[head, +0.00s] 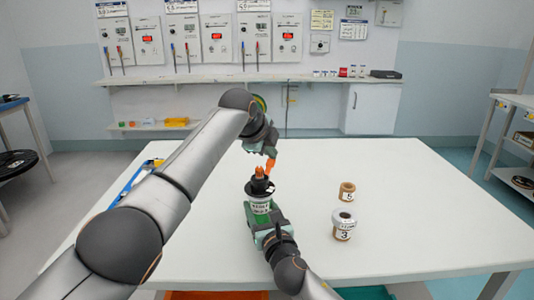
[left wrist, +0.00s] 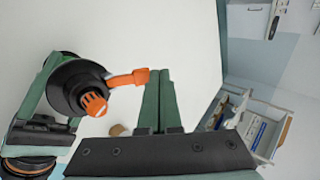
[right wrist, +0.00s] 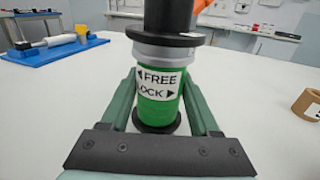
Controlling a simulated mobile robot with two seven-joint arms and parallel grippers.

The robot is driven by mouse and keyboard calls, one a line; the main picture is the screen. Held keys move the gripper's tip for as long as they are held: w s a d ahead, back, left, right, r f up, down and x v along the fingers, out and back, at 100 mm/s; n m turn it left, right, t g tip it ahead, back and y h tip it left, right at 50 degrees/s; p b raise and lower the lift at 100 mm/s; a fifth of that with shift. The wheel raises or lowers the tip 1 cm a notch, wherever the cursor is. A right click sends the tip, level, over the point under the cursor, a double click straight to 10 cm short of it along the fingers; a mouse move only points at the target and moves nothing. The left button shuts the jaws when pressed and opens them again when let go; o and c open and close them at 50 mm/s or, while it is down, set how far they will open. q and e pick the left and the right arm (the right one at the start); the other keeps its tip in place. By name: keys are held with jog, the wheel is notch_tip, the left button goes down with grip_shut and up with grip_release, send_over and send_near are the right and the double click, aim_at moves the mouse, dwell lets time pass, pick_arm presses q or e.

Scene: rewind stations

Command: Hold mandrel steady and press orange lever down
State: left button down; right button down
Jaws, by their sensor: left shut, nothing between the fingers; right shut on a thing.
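The mandrel (head: 259,205) stands upright on the white table, with a black flange and an orange ribbed knob (left wrist: 94,103) on top. Its green body (right wrist: 158,112) carries a FREE / LOCK label. The orange lever (left wrist: 128,79) sticks out from the black top; it also shows in the head view (head: 270,165). My right gripper (right wrist: 165,95) is shut on the green body, one finger on each side. My left gripper (left wrist: 158,80) is shut and empty above the mandrel, its fingertips close beside the lever's outer end; I cannot tell whether they touch.
Two brown spools (head: 347,192), (head: 344,226) stand on the table right of the mandrel. A blue tray (right wrist: 60,48) with a pale roller lies on the table's left side, partly behind my left arm in the head view. The table's right part is clear.

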pick_arm(q)
jog(key=shift+s+a+f, duration=0.25)
jog(key=shift+s, duration=0.25)
jog(key=shift+s+f, duration=0.1)
jog(key=shift+f, duration=0.1)
jog(key=shift+a, duration=0.1)
jog(key=shift+s+a+r, duration=0.1)
jog(key=shift+s+r, duration=0.15)
jog(key=shift+r, duration=0.25)
jog(key=s+a+r, duration=0.2)
jog(key=s+r, duration=0.2)
jog(key=r, duration=0.8)
jog(key=shift+r, duration=0.4)
